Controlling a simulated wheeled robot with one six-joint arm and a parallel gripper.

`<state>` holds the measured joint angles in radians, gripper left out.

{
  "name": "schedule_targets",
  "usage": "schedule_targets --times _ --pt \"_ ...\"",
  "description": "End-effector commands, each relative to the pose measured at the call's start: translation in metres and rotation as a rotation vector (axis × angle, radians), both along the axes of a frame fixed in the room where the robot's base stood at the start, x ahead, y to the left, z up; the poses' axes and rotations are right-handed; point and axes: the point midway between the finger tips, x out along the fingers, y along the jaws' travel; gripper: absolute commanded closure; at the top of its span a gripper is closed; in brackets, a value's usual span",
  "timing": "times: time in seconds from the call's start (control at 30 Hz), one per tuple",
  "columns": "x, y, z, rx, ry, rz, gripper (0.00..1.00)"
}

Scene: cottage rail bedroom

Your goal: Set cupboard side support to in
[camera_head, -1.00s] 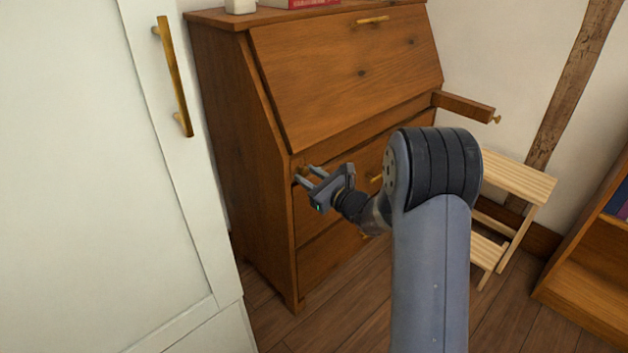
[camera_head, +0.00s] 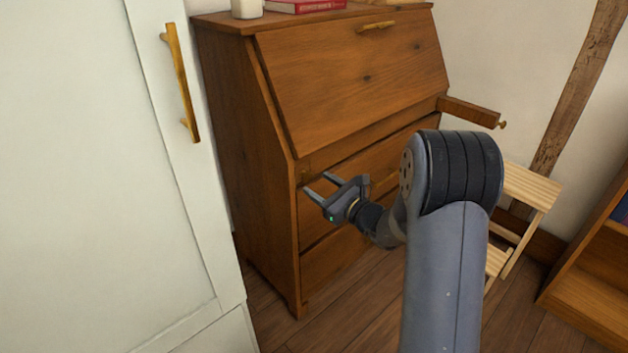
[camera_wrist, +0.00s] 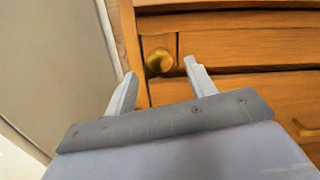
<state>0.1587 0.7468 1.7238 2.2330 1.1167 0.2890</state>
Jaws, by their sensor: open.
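The wooden cupboard (camera_head: 250,130) has a closed slanted front with drawers below. Its right side support (camera_head: 470,111) sticks out from the front and ends in a small brass knob (camera_head: 503,124). The left side support's end (camera_head: 307,172) looks about flush with the front. In the wrist view its round brass knob (camera_wrist: 158,62) shows on a narrow panel at the cupboard's left edge. My gripper (camera_head: 317,183) is open and empty in front of the cupboard's left side. In the wrist view the fingertips (camera_wrist: 160,69) lie either side of the knob; the gap in depth is hard to tell.
A white wardrobe door (camera_head: 90,150) with a brass handle (camera_head: 180,82) stands close on the left. A slatted wooden stool (camera_head: 530,186) stands right of the cupboard, below the extended support. A bookcase (camera_head: 590,285) is at the far right. A red book (camera_head: 305,6) lies on top.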

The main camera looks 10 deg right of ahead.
Motion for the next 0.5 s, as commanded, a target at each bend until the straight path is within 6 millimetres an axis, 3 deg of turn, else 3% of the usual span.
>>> schedule_targets --times 0.23,0.5 --pt "-0.040 -0.031 0.002 0.001 0.001 -0.003 0.48" --pt "-0.059 -0.043 0.001 -0.002 -0.001 0.000 0.48"
